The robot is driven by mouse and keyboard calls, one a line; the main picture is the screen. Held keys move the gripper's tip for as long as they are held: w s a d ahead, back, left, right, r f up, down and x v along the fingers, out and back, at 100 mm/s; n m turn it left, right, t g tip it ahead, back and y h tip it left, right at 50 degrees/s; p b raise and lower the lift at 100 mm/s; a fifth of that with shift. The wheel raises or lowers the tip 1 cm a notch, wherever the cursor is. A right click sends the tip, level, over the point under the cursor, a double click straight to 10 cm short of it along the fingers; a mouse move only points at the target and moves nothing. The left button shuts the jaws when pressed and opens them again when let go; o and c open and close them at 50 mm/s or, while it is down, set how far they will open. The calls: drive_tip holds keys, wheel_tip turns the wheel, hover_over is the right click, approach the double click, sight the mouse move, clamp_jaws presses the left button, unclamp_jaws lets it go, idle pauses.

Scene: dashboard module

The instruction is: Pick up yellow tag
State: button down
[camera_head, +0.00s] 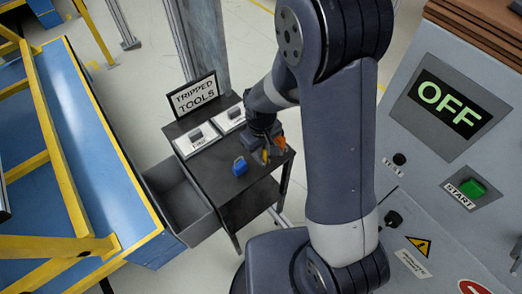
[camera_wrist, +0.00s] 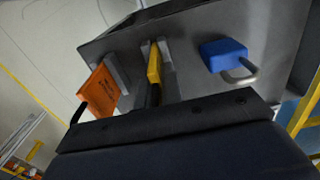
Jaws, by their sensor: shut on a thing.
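The yellow tag (camera_head: 264,157) shows as a thin strip just below my gripper (camera_head: 266,139) at the right part of the dark cart top. In the wrist view the yellow tag (camera_wrist: 154,63) is edge-on, with a dark part running from it toward my gripper (camera_wrist: 151,95). My gripper is shut on the yellow tag; the exact finger contact is hard to see. Grey upright pieces stand beside the yellow tag and beside an orange tag (camera_wrist: 98,92). The orange tag also shows in the head view (camera_head: 280,143), close to the right of the yellow one.
A blue padlock (camera_head: 239,166) lies on the cart top (camera_head: 226,189), left of my gripper. Two white labelled plates and a "TRIPPED TOOLS" sign (camera_head: 193,97) are behind it. A grey bin (camera_head: 182,207) hangs at the cart's left. The machine panel (camera_head: 450,110) reads OFF.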

drive_tip(key=shift+r, duration=0.1)
wheel_tip(320, 180, up, 10)
drive_tip(key=shift+f, duration=0.1)
idle(0.4)
idle(0.8)
